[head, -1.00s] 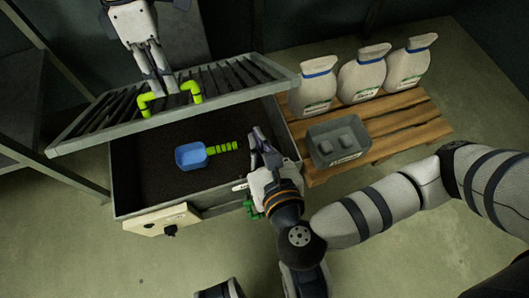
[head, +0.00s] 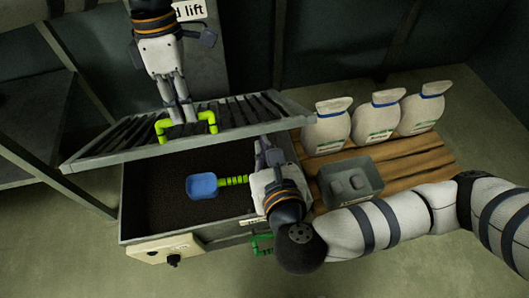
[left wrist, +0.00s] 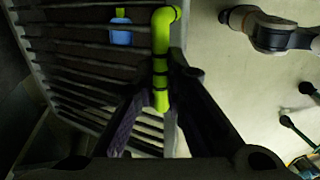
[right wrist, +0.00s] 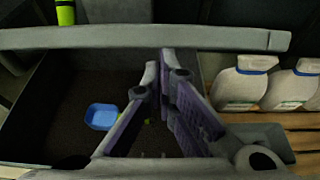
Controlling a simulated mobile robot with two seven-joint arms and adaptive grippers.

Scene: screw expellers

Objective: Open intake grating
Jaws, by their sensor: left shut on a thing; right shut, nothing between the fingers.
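The intake grating (head: 110,155) is a grey slatted frame, raised and tilted above the hopper (head: 122,215), with a gap under its front edge. Its yellow-green U-shaped handle (head: 213,121) stands on the slats. My left gripper (head: 183,118) is shut on this handle from above; the left wrist view shows the handle bar (left wrist: 160,60) between its fingers. My right gripper (head: 262,150) is shut and empty over the hopper's right side, by the grating's right end. In the right wrist view its fingertips (right wrist: 164,60) are just below the grating's edge bar (right wrist: 130,38).
A blue scoop (head: 202,186) with a green handle lies on dark material in the hopper. A control box (head: 160,250) is on its front. Several white sacks (head: 332,125) and a grey bin (head: 350,182) are on a wooden pallet (head: 420,155) at right.

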